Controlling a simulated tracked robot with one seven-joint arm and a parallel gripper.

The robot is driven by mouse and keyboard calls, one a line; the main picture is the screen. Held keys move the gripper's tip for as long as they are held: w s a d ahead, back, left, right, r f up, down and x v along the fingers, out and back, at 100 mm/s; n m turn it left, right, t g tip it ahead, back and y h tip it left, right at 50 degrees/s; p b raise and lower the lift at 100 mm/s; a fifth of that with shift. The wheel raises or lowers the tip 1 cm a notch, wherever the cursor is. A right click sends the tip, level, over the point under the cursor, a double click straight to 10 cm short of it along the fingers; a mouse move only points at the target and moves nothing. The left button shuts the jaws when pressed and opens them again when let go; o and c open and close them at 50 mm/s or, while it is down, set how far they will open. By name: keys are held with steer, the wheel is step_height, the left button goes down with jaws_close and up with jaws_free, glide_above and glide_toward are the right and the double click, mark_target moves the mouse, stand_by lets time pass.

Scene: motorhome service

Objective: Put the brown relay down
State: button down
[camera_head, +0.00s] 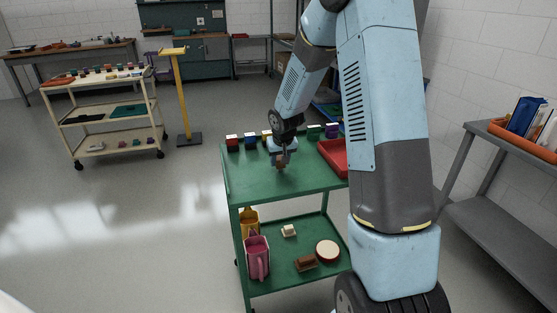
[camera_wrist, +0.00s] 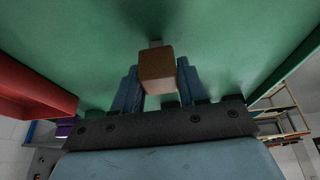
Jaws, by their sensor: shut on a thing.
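The brown relay (camera_wrist: 157,66) is a small brown block between my gripper's fingers in the wrist view. My gripper (camera_wrist: 156,84) is shut on it. In the head view my gripper (camera_head: 281,157) points down over the top of the green cart (camera_head: 312,181), with the relay (camera_head: 280,164) small at its tips. A shadow falls on the green surface near the relay in the wrist view. I cannot tell whether the relay touches the surface.
Several coloured blocks (camera_head: 232,142) stand along the cart's back edge. A red tray (camera_head: 333,155) is at its right. The top's front left is clear. The lower shelf holds a pink jug (camera_head: 257,257), a yellow jug (camera_head: 250,222) and a round thing (camera_head: 327,251).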

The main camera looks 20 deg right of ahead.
steer(key=shift+f, duration=0.1)
steer(key=c, duration=0.6)
jaws_free()
steer(key=s+f+v, duration=0.1)
steer(key=s+v, duration=0.2)
steer(key=v, duration=1.8)
steer(key=shift+t, duration=0.6)
steer(key=s+r, duration=0.3)
steer(key=s, duration=0.5)
steer(key=s+r, duration=0.2)
steer(key=s, duration=0.7)
steer(key=s+r, duration=0.3)
steer(key=s, duration=0.6)
steer(key=shift+s+r, duration=0.15)
steer(key=shift+r, duration=0.2)
